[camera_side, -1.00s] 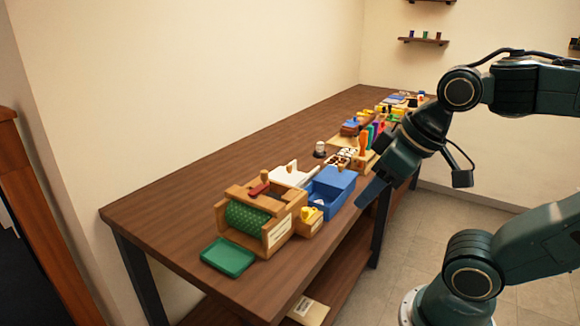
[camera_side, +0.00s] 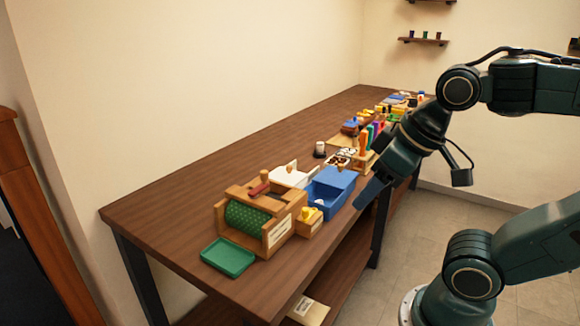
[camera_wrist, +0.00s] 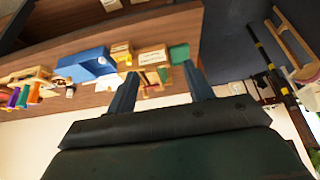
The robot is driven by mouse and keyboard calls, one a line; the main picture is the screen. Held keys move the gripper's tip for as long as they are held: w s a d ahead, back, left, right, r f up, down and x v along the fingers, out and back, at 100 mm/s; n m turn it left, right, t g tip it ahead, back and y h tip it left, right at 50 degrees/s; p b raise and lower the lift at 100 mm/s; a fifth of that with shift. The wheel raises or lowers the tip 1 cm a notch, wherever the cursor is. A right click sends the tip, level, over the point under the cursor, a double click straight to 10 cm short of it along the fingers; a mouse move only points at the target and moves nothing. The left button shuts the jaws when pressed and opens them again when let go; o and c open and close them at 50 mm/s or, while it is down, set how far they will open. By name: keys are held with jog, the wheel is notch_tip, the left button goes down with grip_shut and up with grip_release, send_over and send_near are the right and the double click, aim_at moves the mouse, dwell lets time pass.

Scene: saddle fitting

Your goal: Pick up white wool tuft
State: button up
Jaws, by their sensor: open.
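A small white patch, perhaps the white wool tuft (camera_side: 319,202), shows in the open front of the blue box (camera_side: 337,178). It is too small to be sure. The blue box also shows at the left in the wrist view (camera_wrist: 84,66). My gripper (camera_side: 368,194) is just right of the blue box in the side view, by the table's front edge. In the wrist view, my gripper (camera_wrist: 160,74) has its two fingers apart with nothing held between them.
A wooden frame with a green roller (camera_side: 247,219) and a green tray (camera_side: 228,257) stand left of the box. A small wooden box with a yellow knob (camera_side: 308,220) sits in front. Colored-handled tools (camera_side: 368,138) stand behind. The table's left back (camera_side: 190,190) is clear.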

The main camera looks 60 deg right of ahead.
jog(key=w, duration=0.1)
jog(key=n+g, duration=0.6)
jog(key=n, duration=1.5)
send_over(317, 199)
notch_tip(317, 199, down, 11)
jog(key=shift+s+r, duration=0.1)
jog(key=shift+f, duration=4.3)
